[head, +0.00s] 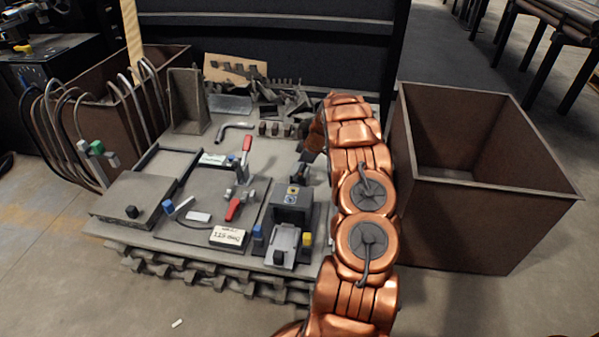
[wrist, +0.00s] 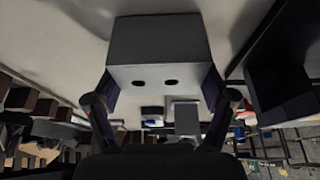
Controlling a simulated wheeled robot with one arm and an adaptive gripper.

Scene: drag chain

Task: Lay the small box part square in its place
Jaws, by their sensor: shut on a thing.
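In the wrist view, a small grey box part (wrist: 160,55) with two dark holes in its near face sits between the two fingers of my gripper (wrist: 158,88). The fingers press on its left and right sides. Its far side is hidden. In the head view my gripper (head: 312,148) is mostly hidden by my copper arm, at the table's right rear, and I cannot make out the part there. A dark fixture plate with red-handled clamps (head: 238,208) lies mid-table. I cannot tell which spot is the part's place.
A grey block with a vise-like slide (head: 291,206) stands at the table's front right. An upright angle bracket (head: 187,100) and piled dark pieces (head: 275,97) fill the back. A flat grey plate (head: 133,197) lies at left. A large brown bin (head: 475,218) stands right of my arm.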

